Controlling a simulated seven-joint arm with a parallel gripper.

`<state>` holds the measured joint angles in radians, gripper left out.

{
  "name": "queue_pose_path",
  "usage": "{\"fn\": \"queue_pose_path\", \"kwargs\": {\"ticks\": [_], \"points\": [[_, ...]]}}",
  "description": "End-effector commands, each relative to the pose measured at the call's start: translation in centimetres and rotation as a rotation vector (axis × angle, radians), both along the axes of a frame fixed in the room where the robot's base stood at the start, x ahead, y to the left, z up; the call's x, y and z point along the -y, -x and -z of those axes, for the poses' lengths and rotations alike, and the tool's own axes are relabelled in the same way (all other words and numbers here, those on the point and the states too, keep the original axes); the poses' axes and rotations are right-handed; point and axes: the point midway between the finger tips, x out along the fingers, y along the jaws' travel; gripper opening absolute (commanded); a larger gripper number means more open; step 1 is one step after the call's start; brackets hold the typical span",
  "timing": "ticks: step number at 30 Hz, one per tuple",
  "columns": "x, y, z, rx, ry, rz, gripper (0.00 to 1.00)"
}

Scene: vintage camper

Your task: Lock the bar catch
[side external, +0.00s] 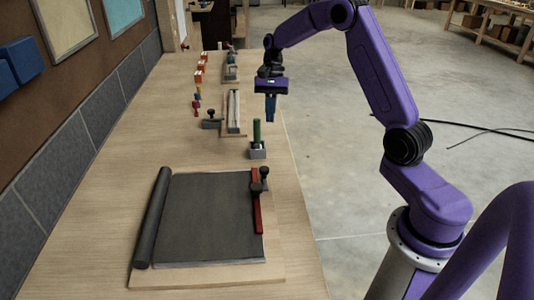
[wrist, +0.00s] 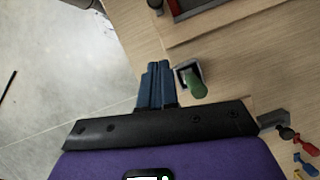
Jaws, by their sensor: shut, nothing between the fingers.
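A red bar (side external: 256,208) with black knobs (side external: 264,172) lies along the right edge of a dark grey mat (side external: 210,215) on a wooden board. I take this bar to be the catch; whether it is locked I cannot tell. Part of its red piece (wrist: 176,8) shows at the top of the wrist view. My gripper (side external: 270,118) has blue fingers, shut and empty, pointing down above the table's right edge, beyond the board. In the wrist view its fingertips (wrist: 157,68) appear beside a green handle (wrist: 196,88), apart from the red bar.
The green handle (side external: 257,132) stands upright in a small grey block near my gripper. A dark roller (side external: 152,217) lies along the mat's left side. Farther back are a slotted board (side external: 234,112), a black-knobbed block (side external: 211,122) and small red and yellow pieces. The table's left front is clear.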

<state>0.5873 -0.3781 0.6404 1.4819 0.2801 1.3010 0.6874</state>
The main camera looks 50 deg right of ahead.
Motion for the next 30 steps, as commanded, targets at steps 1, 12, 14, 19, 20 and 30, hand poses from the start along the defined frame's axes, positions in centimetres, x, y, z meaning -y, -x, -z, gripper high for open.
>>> {"fn": "queue_pose_path", "kwargs": {"ticks": [1,12,14,19,20,30], "points": [[0.0,0.0,0.0,-0.001,-0.001,0.003,0.00],[-0.1,0.1,0.4,-0.002,-0.001,0.001,0.00],[-0.3,0.2,0.9,-0.003,-0.001,0.000,0.00],[-1.1,0.8,3.2,-0.004,-0.002,-0.001,0.00],[-1.3,0.9,3.8,-0.005,-0.002,0.000,0.00],[-3.2,2.2,9.6,-0.005,0.000,-0.001,0.00]]}}
